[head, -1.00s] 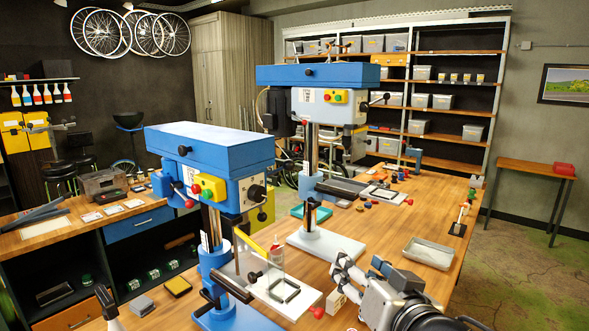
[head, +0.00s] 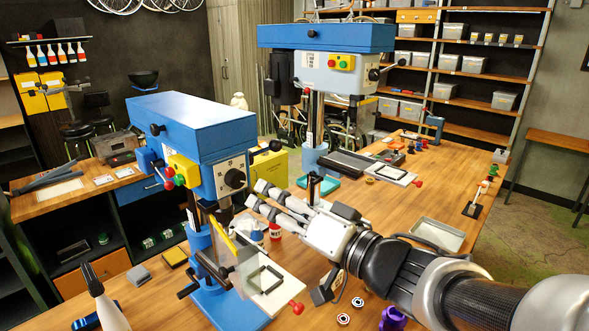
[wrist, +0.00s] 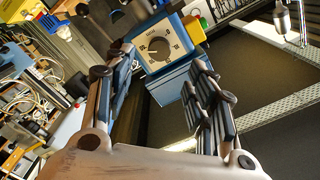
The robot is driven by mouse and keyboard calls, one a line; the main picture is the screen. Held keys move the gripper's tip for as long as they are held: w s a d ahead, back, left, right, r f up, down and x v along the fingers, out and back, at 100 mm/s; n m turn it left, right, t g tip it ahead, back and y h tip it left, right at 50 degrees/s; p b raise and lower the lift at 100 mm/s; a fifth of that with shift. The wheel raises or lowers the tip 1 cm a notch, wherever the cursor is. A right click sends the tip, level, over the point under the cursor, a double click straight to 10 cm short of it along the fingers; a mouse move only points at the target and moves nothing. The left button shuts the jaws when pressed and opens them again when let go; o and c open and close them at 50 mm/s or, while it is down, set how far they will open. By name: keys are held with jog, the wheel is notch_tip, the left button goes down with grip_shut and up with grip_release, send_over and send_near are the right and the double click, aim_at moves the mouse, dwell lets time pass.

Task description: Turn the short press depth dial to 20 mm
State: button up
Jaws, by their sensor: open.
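The short press (head: 190,125) is the nearer blue drill press, left of the middle in the head view. Its depth dial (head: 235,179) is a black round knob on a pale scale plate, on the side of the press head facing my gripper. The dial also shows in the wrist view (wrist: 160,50), seen nearly face on between the fingers; its numbers are too small to read. My gripper (head: 257,196) is open and empty, just right of and slightly below the dial, apart from it.
A lever with a black ball (head: 275,146) sticks out beside the dial. A yellow switch box (head: 184,169) is left of it. A clear guard (head: 240,262) stands below. The taller press (head: 330,72) stands behind. Small bottles (head: 275,231) stand under my gripper.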

aim_at(238, 183)
jog(key=b+x, duration=0.1)
jog(key=x, duration=0.8)
jog(key=shift+w+a+b, duration=0.25)
jog(key=shift+b, duration=0.1)
jog(key=shift+c, duration=0.2)
jog(key=c, duration=1)
jog(key=shift+c, duration=0.2)
